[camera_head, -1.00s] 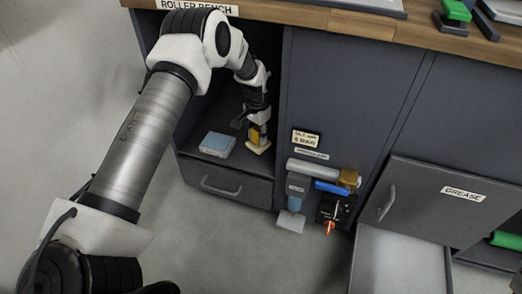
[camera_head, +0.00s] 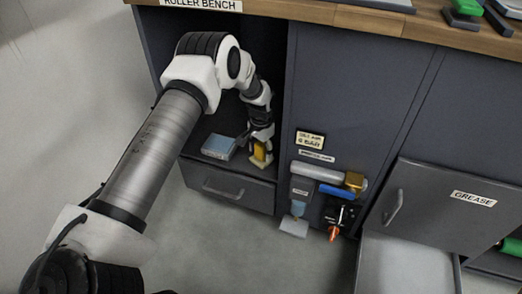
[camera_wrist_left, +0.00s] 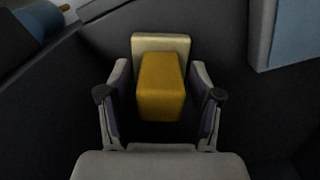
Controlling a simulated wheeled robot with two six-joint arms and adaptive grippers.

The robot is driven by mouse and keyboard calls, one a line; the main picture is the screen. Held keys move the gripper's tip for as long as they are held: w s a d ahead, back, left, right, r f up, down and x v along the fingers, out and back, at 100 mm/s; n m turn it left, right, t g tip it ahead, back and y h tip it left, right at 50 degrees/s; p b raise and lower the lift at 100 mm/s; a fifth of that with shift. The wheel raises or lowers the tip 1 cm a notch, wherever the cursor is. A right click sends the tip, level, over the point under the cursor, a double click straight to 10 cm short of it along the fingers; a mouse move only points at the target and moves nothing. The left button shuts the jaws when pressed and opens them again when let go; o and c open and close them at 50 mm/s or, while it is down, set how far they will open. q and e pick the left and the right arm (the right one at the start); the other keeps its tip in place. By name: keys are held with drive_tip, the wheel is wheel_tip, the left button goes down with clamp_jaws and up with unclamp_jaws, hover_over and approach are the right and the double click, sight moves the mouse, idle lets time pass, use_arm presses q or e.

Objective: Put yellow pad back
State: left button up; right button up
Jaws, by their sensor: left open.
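The yellow pad (camera_head: 259,153) stands in the open compartment under the roller bench, near its front edge and right wall. In the left wrist view it is a yellow block (camera_wrist_left: 160,86) with a paler, cream plate (camera_wrist_left: 160,42) at its far end. My left gripper (camera_wrist_left: 160,100) is open, with one finger on each side of the yellow block and dark gaps beside it. In the head view my left gripper (camera_head: 259,136) reaches down onto the pad from above and partly hides it. My right gripper is not in view.
A blue pad (camera_head: 219,146) lies left of the yellow one; a blue block shows in the left wrist view (camera_wrist_left: 292,35). A closed drawer (camera_head: 228,187) is below. A valve and pipe (camera_head: 317,171) stick out to the right. The grease door (camera_head: 440,205) stands open.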

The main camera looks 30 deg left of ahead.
use_arm(q)
wheel_tip(320, 180, up, 8)
drive_tip(key=p, duration=0.3)
drive_tip(key=shift+p, duration=0.3)
drive_tip(key=shift+f, duration=0.15)
